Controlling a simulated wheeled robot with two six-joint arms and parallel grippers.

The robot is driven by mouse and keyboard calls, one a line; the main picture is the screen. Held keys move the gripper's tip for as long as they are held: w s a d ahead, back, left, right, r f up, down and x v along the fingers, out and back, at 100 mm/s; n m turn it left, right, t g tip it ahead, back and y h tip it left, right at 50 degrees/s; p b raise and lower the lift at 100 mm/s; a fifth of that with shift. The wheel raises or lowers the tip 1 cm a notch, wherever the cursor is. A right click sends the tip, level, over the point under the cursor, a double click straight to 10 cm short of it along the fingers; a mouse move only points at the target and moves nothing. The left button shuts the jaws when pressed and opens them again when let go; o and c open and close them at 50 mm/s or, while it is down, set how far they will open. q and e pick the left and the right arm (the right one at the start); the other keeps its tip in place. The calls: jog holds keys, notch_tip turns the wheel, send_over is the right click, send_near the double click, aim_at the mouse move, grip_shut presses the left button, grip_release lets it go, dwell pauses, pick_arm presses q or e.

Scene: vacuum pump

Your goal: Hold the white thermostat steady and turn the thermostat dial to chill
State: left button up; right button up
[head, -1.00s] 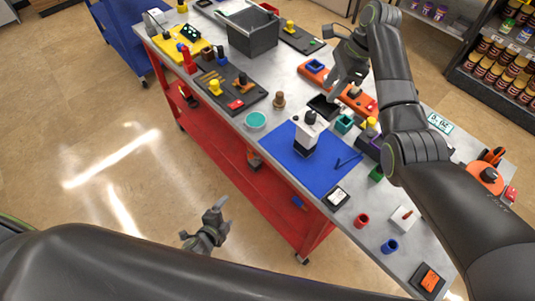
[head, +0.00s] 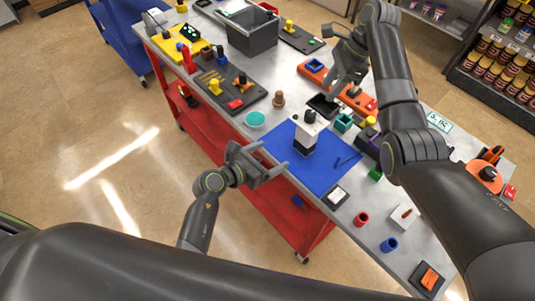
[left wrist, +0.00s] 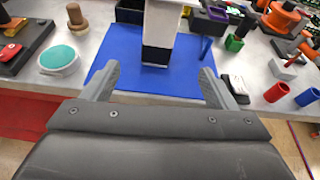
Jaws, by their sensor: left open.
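The white thermostat (head: 306,139) stands upright on a blue mat (head: 335,177), with a black dial (head: 310,116) on its top. In the left wrist view the thermostat (left wrist: 162,25) shows as a white body with a dark base, and its top is cut off. My left gripper (head: 272,158) is open and empty at the table's front edge, in front of the thermostat and apart from it. Its fingers (left wrist: 158,82) point toward the thermostat, which lies between them in the picture. My right gripper (head: 342,75) hangs beyond the thermostat, above the back of the table; its finger opening is unclear.
A teal-topped round dish (head: 255,119) and a brown knob (head: 278,99) stand left of the mat. Right of it are a small white-faced block (head: 338,195), a green cube (head: 376,174) and red (head: 361,219) and blue (head: 389,245) cups. The mat's front is clear.

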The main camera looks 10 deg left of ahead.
aim_at(301, 139)
pick_arm(q)
jog(key=shift+m, duration=0.4)
jog(key=x, duration=1.7)
jog(key=shift+w+r, duration=0.1)
jog(key=shift+w, duration=0.1)
